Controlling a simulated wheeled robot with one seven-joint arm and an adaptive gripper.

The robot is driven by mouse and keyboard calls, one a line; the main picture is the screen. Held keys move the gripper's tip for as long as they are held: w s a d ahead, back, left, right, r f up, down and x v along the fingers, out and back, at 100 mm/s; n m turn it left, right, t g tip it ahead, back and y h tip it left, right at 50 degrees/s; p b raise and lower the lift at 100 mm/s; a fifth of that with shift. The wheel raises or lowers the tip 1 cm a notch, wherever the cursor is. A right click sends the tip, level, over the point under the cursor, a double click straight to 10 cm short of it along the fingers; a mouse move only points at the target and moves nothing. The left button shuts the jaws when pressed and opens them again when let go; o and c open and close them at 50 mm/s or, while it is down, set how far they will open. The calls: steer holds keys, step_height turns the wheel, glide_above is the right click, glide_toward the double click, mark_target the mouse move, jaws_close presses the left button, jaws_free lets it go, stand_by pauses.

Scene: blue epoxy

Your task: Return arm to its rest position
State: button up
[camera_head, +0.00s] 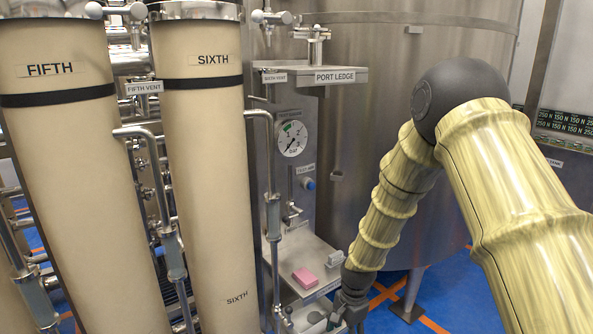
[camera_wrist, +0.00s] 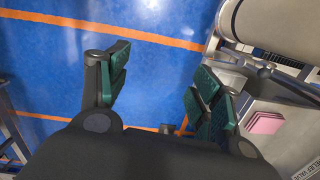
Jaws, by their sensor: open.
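My gripper (camera_wrist: 158,95) is open and empty in the wrist view, with its two green-padded fingers spread apart over the blue floor. In the head view my arm reaches down from the right side, bent at a dark joint, and its lower end is beside the small shelf at the bottom. The fingers are hard to make out there. A pink block (camera_head: 305,277) lies on the shelf (camera_head: 297,244), left of my wrist. The pink block also shows in the wrist view (camera_wrist: 265,122), right of the fingers and apart from them.
Tall beige columns marked FIFTH (camera_head: 55,150) and SIXTH (camera_head: 205,140) stand at left. A panel with a gauge (camera_head: 291,138) stands under the PORT LEDGE (camera_head: 340,75). A large steel tank (camera_head: 400,50) is behind my arm. Blue floor (camera_wrist: 60,60) with orange lines is open below the fingers.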

steer(key=s+d+f+n+b, duration=0.1)
steer(key=s+d+f+n, duration=0.15)
steer(key=s+f, duration=0.7)
steer(key=s+d+f+n+b, duration=0.1)
steer(key=s+f, duration=0.4)
steer(key=s, duration=0.6)
steer(key=s+d+f+n+b, duration=0.1)
steer(key=s+d+f+n, duration=0.2)
steer(key=s, duration=0.7)
steer(key=s+d+f+n+b, duration=0.2)
steer(key=s+f+n, duration=0.3)
steer(key=s, duration=0.6)
steer(key=shift+s+d+f+h, duration=0.4)
steer(key=shift+d+f, duration=0.1)
steer(key=shift+f, duration=0.45)
